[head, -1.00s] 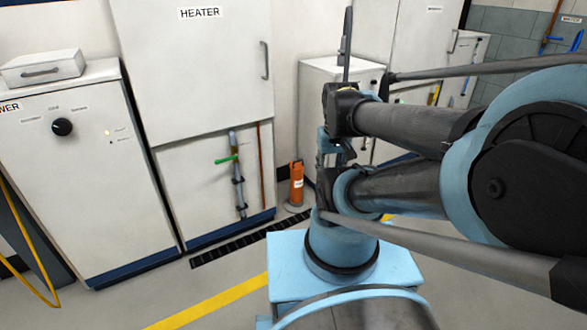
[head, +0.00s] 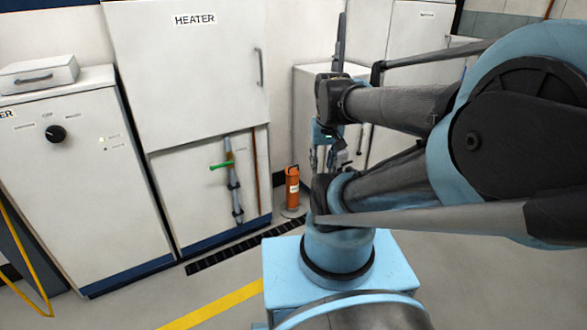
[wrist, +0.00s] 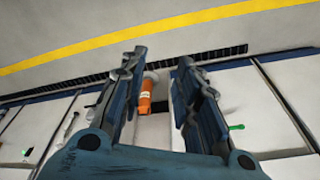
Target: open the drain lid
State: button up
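A long black slotted drain strip (head: 225,255) lies in the floor along the foot of the cabinets in the head view. It also crosses the wrist view (wrist: 60,84), partly hidden by my fingers. I cannot make out a separate lid on it. My gripper (wrist: 160,62) is open and empty in the wrist view, its two dark blue fingers spread apart. The strip shows beyond the fingertips, at a distance. In the head view my arm covers much of the right side and the gripper is hard to make out.
A heater cabinet (head: 205,85) stands behind the strip, with a green-handled valve pipe (head: 233,180) below. An orange cylinder (head: 292,188) stands on the floor at the strip's far end. A white cabinet (head: 90,190) is at left. Floor by the yellow line (head: 215,305) is clear.

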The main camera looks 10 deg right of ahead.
jog(key=w+r+m, duration=0.2)
jog(key=w+r, duration=0.1)
jog(key=w, duration=0.6)
jog(key=w+r+m, duration=0.2)
jog(key=w+r, duration=0.2)
jog(key=w, duration=0.6)
jog(key=w+f+m, duration=0.1)
jog(key=w+f, duration=0.1)
jog(key=w, duration=0.7)
jog(key=w+f+m, duration=0.2)
jog(key=w, duration=0.7)
jog(key=w+d+f+m, duration=0.2)
jog(key=w+f+m, duration=0.3)
jog(key=w+f, duration=2.15)
jog(key=shift+y, duration=0.5)
jog(key=x, duration=1.1)
jog(key=s+x, duration=0.1)
jog(key=x, duration=0.5)
jog(key=shift+w+f, duration=0.1)
jog(key=shift+f, duration=0.35)
jog(key=shift+c, duration=0.4)
grip_shut()
